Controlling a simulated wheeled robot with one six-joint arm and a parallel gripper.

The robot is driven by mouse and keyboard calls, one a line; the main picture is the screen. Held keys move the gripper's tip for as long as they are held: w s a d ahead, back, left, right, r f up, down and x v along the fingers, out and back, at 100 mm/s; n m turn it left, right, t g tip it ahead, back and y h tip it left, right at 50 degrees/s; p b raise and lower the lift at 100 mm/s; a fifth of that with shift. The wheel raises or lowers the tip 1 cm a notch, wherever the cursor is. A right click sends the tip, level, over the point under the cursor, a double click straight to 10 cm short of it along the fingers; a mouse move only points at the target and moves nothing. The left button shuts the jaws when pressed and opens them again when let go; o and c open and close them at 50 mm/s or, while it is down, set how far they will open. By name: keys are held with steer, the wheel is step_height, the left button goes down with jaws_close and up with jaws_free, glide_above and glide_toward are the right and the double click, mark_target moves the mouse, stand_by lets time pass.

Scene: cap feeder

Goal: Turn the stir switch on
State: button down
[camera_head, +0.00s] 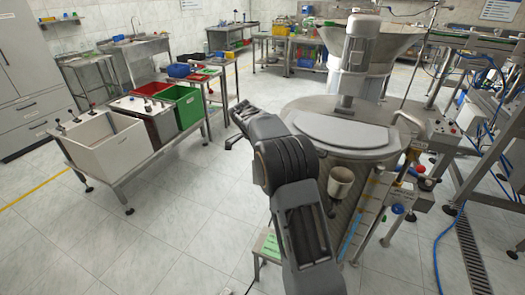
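A steel tank with a flat lid (345,132) stands right of centre, with a grey motor unit (357,55) upright above it. A small control panel with knobs and a red button (452,129) sits at the tank's right side. Below it is another small box with a red knob (421,169) and a blue knob (397,208). Which of these is the stir switch I cannot tell at this size. My dark arm rises from the bottom and bends to the left in front of the tank.
A steel bench with a white bin (100,150), a red bin (150,88) and a green bin (187,107) stands at left. A metal cup (340,182) hangs at the tank's front. A small green-topped stool (270,246) stands beside my arm. Blue hoses lie at right; floor at lower left is clear.

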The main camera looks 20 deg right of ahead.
steer(key=shift+f, duration=0.25)
steer(key=c, duration=1.1)
jaws_free()
steer(key=shift+s, duration=0.1)
steer(key=shift+c, duration=0.2)
steer(key=shift+r, duration=0.1)
steer(key=shift+r, duration=0.2)
steer(key=p+v, duration=0.1)
steer(key=v, duration=1.2)
steer(key=shift+r, duration=0.15)
steer(key=shift+a, duration=0.1)
